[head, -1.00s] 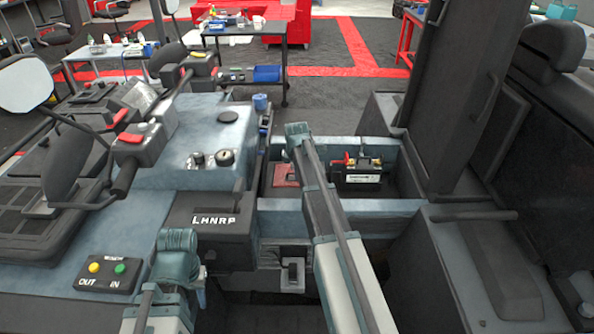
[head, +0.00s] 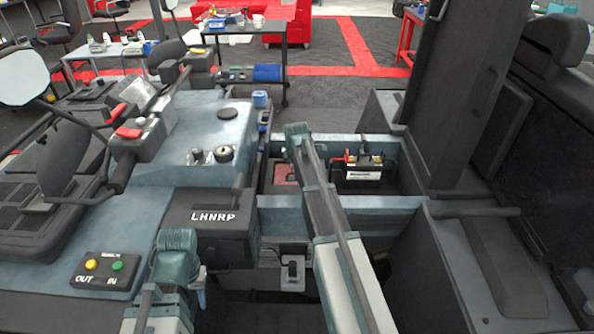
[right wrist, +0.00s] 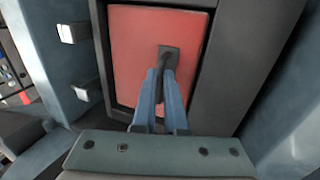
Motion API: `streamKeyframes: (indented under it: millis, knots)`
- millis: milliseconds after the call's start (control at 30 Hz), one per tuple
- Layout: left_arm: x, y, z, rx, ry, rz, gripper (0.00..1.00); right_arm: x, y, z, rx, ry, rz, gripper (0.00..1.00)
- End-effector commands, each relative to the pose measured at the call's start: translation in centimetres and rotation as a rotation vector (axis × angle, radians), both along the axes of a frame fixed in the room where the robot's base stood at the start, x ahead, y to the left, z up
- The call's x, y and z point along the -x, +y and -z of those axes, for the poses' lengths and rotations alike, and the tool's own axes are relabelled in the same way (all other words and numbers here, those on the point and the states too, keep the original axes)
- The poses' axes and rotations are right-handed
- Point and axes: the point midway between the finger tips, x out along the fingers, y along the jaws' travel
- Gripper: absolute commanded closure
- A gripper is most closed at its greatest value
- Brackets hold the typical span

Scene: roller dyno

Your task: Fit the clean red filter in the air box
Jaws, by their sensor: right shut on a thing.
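The red filter (head: 285,175) is a flat red panel in the bay beyond the lever housing, partly hidden by my right arm. In the right wrist view the red filter (right wrist: 140,60) lies within a dark rectangular frame, the air box (right wrist: 228,75), with a thin dark gap along its left side. Whether it is fully down in the frame I cannot tell. My right gripper (right wrist: 167,78) is shut on the dark tab of the filter. My left gripper (head: 199,291) hangs low in front of the lever housing, away from the filter; its jaw opening is unclear.
A black battery (head: 358,170) with a red terminal stands right of the filter in the same bay. A dark upright post (head: 455,100) rises at right. A winch button box (head: 106,268) lies at left.

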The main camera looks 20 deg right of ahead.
Motion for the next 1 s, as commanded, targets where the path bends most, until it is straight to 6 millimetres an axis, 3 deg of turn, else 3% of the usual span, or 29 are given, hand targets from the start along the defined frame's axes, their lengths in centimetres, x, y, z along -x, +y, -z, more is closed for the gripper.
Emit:
streamKeyframes:
  millis: [1000]
  knots:
    - [0.0, 0.0, 1.5, 0.000, 0.000, 0.000, 0.60, 0.0, 0.0, 1.5, 0.000, 0.000, 0.000, 1.00]
